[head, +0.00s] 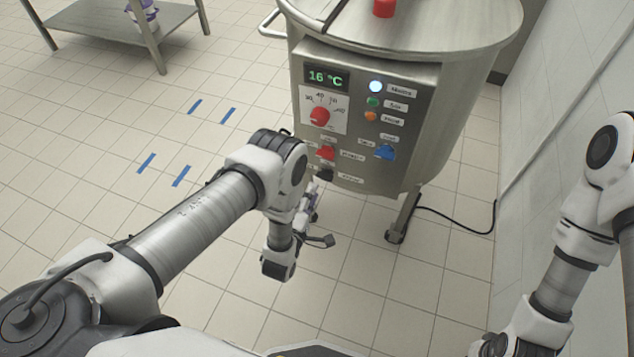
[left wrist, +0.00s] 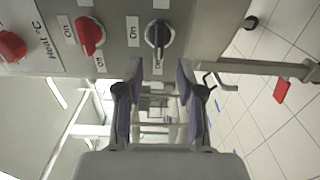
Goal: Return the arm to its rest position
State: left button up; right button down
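My left arm reaches in from the left in the head view. Its gripper (head: 313,197) is partly hidden behind the wrist, just in front of the lower edge of the control panel (head: 350,165). In the left wrist view the two fingers of this gripper (left wrist: 158,75) are spread apart with nothing between them. The black knob (left wrist: 159,35) is just beyond the fingertips, and the red knob (left wrist: 90,36) is beside it. My right arm stands folded at the right edge of the head view; its gripper is out of the picture.
The steel tank (head: 450,110) carries the panel, whose display reads 16 °C. A steel table (head: 125,22) stands at the far left. A white wall (head: 560,90) closes the right side. Blue tape marks lie on the open tiled floor (head: 90,150). A black cable (head: 460,228) runs from the tank.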

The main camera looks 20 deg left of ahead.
pick_arm(q)
jog(key=shift+s, duration=0.85)
